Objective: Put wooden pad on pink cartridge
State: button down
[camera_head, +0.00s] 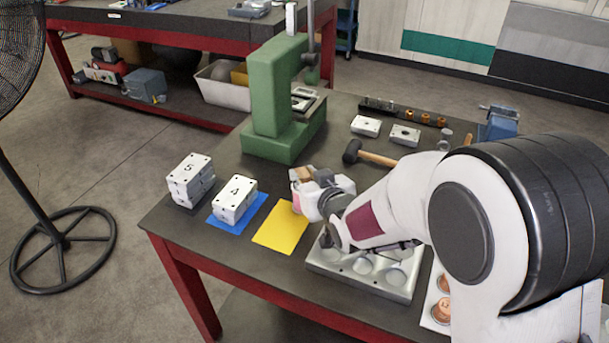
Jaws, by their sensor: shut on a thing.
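My gripper (300,185) is above the back right corner of the yellow sheet (278,231), shut on a small tan-brown block that looks like the wooden pad (303,173). The pad shows at the upper side of the gripper, and my gripper and wrist hide part of it. A narrow pink patch (297,203) shows just below the gripper, at the sheet's edge. It may be the pink cartridge, but most of it is hidden. I cannot tell whether the pad touches it.
White blocks marked 5 (190,182) and 4 (236,199) stand left, the latter on a blue sheet (222,220). A green press (275,100) stands behind. A mallet (374,156) lies to the right. A grey tray (345,272) with round recesses is partly under my arm.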

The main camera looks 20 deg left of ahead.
jog(key=shift+f, duration=0.15)
jog(key=c, duration=1.8)
grip_release()
jog(key=shift+r, duration=0.2)
jog(key=shift+v, duration=5.95)
jog(key=shift+d, duration=0.1)
